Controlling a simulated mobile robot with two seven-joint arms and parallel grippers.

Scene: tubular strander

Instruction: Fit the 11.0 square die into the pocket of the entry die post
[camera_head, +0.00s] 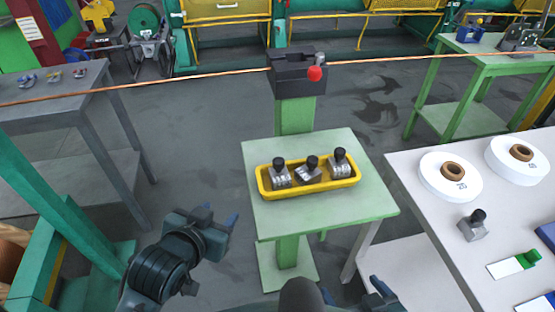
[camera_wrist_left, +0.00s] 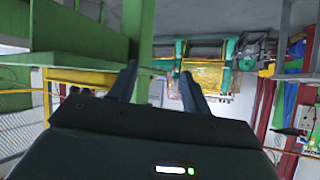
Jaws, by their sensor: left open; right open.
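Three square metal dies with black knobs sit in a yellow tray: a left die (camera_head: 279,178), a middle die (camera_head: 307,172) turned askew, and a right die (camera_head: 339,167). Their size marks are too small to read. Another knobbed die (camera_head: 473,230) stands on the white table at the right. The entry die post (camera_head: 296,115) is green with a dark head block (camera_head: 290,75); its pocket is hard to make out. My left gripper (camera_head: 221,214) is open and empty, left of the tray; its spread fingers show in the left wrist view (camera_wrist_left: 160,82). My right gripper (camera_head: 352,288) is open at the bottom edge.
The yellow tray (camera_head: 265,192) stands on a small green table (camera_head: 370,200) before the post. A copper wire (camera_head: 180,80) crosses at head-block height, beside a red ball (camera_head: 314,74). White spools (camera_head: 440,184) stand on the white table (camera_head: 420,215). A grey table (camera_head: 60,105) is at left.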

